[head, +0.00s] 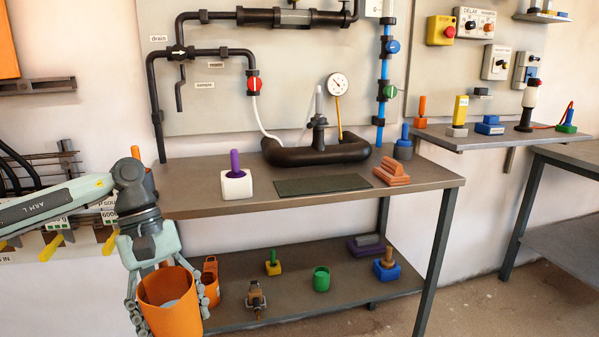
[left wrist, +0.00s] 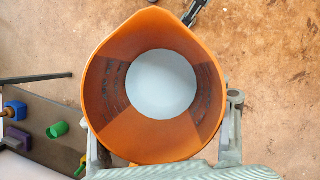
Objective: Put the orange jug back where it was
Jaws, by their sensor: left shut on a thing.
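The orange jug (head: 168,290) is held upright by my left gripper (head: 165,292), whose fingers are closed around it at the lower left of the head view. It hangs in front of the left end of the bench, beside the lower shelf (head: 330,287). In the left wrist view the jug (left wrist: 100,110) fills the middle, seen from above, with a pale grey round area inside and its spout at the top. Brown floor shows below it. My right gripper is in neither view.
The bench top (head: 420,180) bears a white block with a purple peg (head: 236,180), a dark mat (head: 322,185) and orange-brown blocks (head: 392,172). The lower shelf holds a green cup (head: 321,279), a yellow block (head: 273,267), a brown fitting (head: 256,299) and an orange item (head: 211,283).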

